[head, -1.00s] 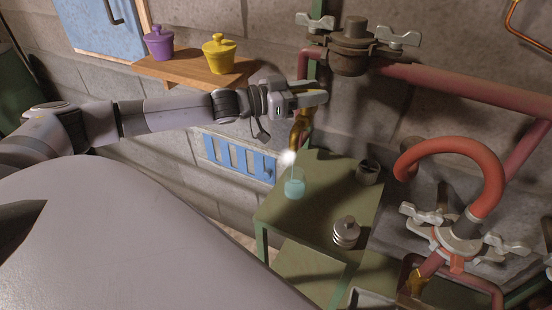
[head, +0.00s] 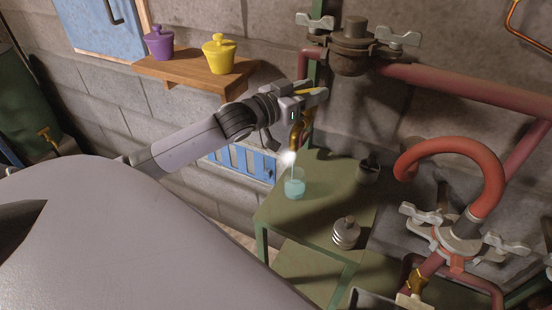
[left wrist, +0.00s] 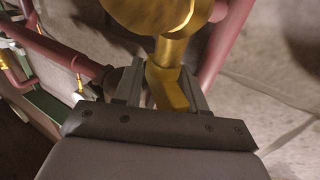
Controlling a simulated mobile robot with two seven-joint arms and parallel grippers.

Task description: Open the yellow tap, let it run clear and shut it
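The yellow tap (head: 297,138) hangs below the red pipe, over the green table. A pale stream runs from its spout, with a white glow at the mouth, into a glass of blue-green liquid (head: 294,188). My left gripper (head: 314,95) is at the top of the tap. In the left wrist view, its two fingers stand on either side of the tap's yellow lever (left wrist: 170,88) and appear closed on it. The round yellow tap body (left wrist: 155,15) is just beyond. My right gripper is not in view.
The green table (head: 322,205) also bears a grey metal pot (head: 346,232) and a dark cup (head: 368,171). A wooden shelf (head: 190,76) with purple and yellow lidded pots is at upper left. Red pipes with grey wing clamps (head: 460,240) crowd the right side.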

